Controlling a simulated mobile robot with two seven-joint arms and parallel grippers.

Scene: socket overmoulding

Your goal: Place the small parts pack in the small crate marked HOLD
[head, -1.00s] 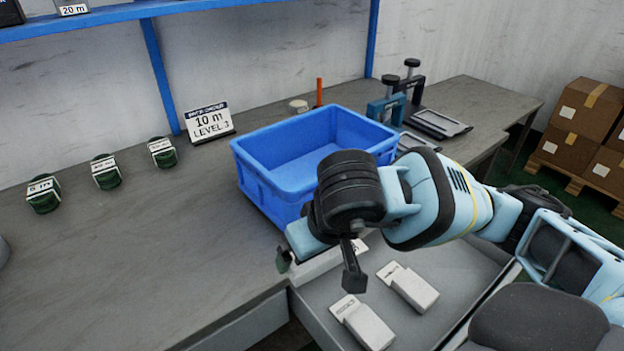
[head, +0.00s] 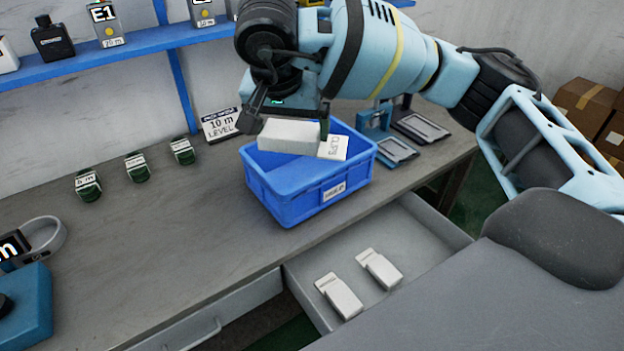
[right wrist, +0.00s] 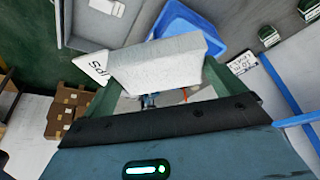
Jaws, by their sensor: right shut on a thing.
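A small white parts pack (head: 290,138) with a printed flap is held in my right gripper (head: 292,130), above the blue crate. In the right wrist view the pack (right wrist: 160,62) sits between the fingers. The small blue crate (head: 285,207) stands on the bench, with a white label on its front whose wording is too small to read for certain. The pack is over the crate's rear part, apart from it as far as I can tell. The crate also shows in the right wrist view (right wrist: 183,22). My left gripper is not in view.
An open drawer (head: 425,235) below the bench holds two similar white packs (head: 340,296) (head: 379,269). Several green-black items (head: 137,167) stand left of the crate, near a level sign (head: 220,125). Blue clamp fixtures (head: 395,150) stand behind right. A blue shelf (head: 130,50) runs above.

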